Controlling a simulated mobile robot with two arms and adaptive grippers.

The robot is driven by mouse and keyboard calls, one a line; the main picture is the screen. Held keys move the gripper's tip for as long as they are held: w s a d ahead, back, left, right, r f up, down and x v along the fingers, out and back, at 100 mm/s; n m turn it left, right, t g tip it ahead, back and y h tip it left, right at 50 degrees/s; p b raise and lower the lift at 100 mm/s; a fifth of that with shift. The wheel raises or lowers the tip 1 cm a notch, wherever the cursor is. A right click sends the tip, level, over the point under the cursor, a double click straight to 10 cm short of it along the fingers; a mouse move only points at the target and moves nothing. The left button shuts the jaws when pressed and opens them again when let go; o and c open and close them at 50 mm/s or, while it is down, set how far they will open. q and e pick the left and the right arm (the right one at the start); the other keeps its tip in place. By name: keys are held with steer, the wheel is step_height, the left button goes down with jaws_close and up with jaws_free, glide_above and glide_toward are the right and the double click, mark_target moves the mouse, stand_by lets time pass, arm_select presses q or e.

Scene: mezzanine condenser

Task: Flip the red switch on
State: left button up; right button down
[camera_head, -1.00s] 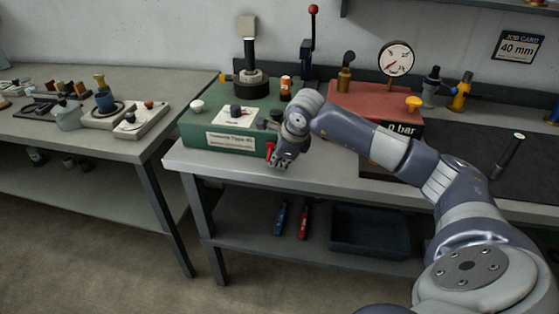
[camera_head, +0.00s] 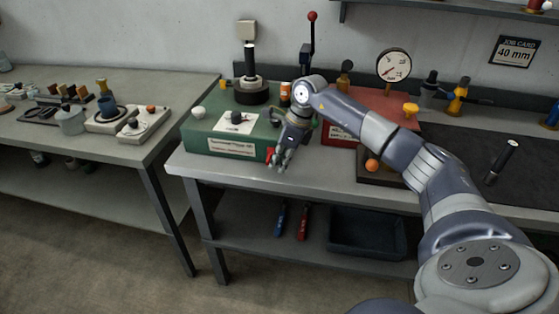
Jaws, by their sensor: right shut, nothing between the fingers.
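A green box (camera_head: 205,143) with a white label stands at the front left of the middle bench. A small red switch (camera_head: 270,155) shows at the right end of its front face, partly hidden by my gripper. I cannot tell its exact position. My right gripper (camera_head: 279,165) points down just right of the switch, with its fingers shut and nothing between them. I cannot tell whether the fingers touch the switch. My left gripper is not in view.
A red box (camera_head: 385,98) with a round gauge (camera_head: 394,65) stands to the right, behind my arm. A black lever (camera_head: 249,62) rises from the green box. A lower shelf holds a dark bin (camera_head: 365,235). The left bench (camera_head: 60,140) carries small parts.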

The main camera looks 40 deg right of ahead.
steer(key=shift+w+r+g+y, duration=0.15)
steer(key=shift+r+g+y, duration=0.2)
steer(key=shift+g+y, duration=0.15)
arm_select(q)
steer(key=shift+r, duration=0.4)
arm_select(e)
steer(key=shift+d+r, duration=0.1)
arm_select(q)
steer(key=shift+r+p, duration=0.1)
steer(key=shift+p, duration=0.2)
arm_select(e)
steer(key=shift+r, duration=0.15)
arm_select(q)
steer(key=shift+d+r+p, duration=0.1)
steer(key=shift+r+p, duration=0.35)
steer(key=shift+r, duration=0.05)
arm_select(e)
steer(key=shift+r, duration=0.7)
steer(key=shift+r, duration=0.1)
